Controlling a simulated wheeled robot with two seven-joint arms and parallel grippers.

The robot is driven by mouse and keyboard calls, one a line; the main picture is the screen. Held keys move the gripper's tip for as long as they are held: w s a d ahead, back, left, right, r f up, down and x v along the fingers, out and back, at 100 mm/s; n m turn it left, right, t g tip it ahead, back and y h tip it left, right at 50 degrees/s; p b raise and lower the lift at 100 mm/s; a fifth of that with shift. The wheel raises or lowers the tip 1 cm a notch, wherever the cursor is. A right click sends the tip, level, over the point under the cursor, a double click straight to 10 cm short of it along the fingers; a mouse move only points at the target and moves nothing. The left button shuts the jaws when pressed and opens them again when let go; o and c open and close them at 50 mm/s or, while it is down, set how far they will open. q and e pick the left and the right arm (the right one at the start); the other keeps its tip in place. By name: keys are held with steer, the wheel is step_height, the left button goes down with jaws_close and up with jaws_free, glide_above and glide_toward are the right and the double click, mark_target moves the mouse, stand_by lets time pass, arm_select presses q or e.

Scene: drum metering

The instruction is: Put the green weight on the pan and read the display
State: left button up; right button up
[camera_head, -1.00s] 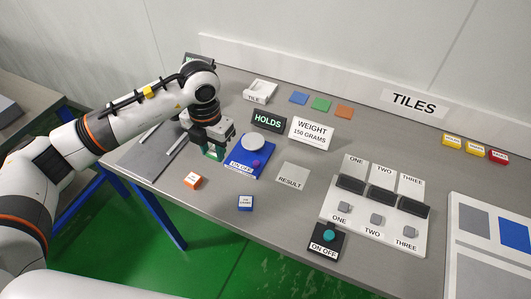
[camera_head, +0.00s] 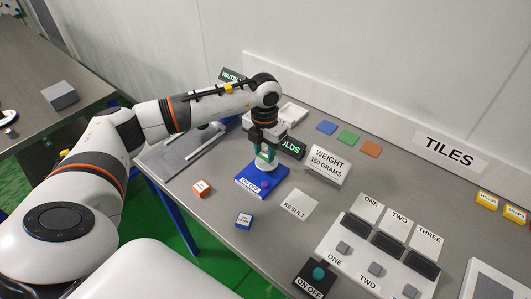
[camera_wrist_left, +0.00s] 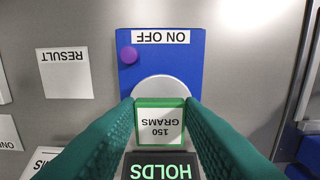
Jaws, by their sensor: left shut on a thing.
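My left gripper (camera_head: 266,154) is over the blue scale (camera_head: 250,180), shut on the green weight (camera_wrist_left: 160,103). In the left wrist view the weight's label reads 150 GRAMS, between the two green fingers. The round pale pan (camera_wrist_left: 160,84) lies directly beneath it; I cannot tell whether weight and pan touch. The scale has a purple button (camera_wrist_left: 130,55) and an ON OFF label. The dark display (camera_head: 292,148) behind the scale reads HOLDS in green. My right gripper is not in view.
A switch panel (camera_head: 345,232) and an ON OFF box (camera_head: 316,279) stand further right.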

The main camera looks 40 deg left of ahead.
mark_target(264, 154)
arm_select(q)
steer(key=shift+f, duration=0.95)
steer(key=shift+a, duration=0.1)
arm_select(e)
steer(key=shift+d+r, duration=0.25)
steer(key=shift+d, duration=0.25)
arm_select(q)
steer(key=shift+f, duration=0.15)
steer(key=o, duration=0.6)
steer(key=shift+f, duration=0.1)
steer(key=o, duration=0.5)
steer(key=shift+c, duration=0.2)
steer(key=shift+r, duration=0.35)
step_height(264, 154, up, 12)
steer(key=b, duration=0.2)
steer(key=shift+b, duration=0.35)
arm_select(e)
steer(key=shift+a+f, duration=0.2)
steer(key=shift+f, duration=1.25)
